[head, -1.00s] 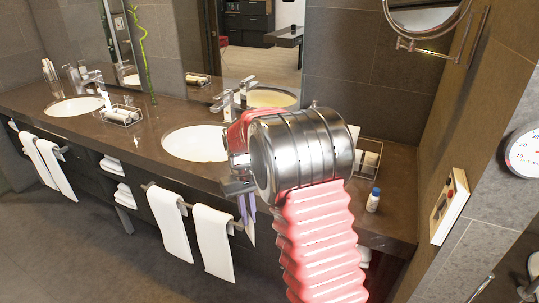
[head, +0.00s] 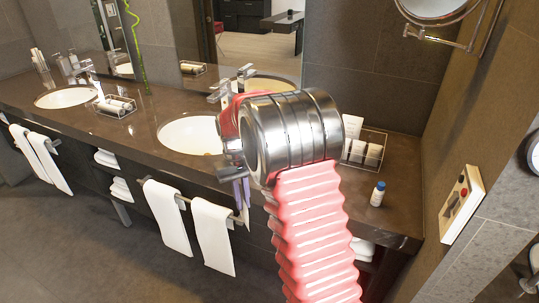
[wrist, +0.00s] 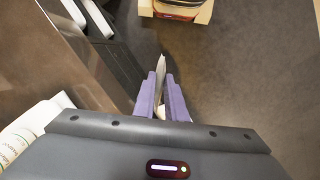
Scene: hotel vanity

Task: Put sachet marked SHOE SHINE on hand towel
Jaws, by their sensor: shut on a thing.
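My gripper (head: 241,194) has purple fingers and points down in front of the vanity's front edge, above and beside the right pair of hanging towels. In the wrist view, my gripper (wrist: 161,95) is shut on a thin, pale sachet (wrist: 160,66), seen nearly edge-on, so its marking cannot be read. White hand towels hang from the front rails: one nearest my gripper (head: 212,235), one to its left (head: 167,217), and a pair further left (head: 48,160). Which one the task means, I cannot tell.
The brown counter (head: 165,165) holds two sinks, a tray of rolled items (head: 116,106) and a rack (head: 365,147) at the right. A small blue-capped bottle (head: 377,194) stands near the right front edge. Folded towels (head: 120,188) lie on a shelf below. The floor in front is clear.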

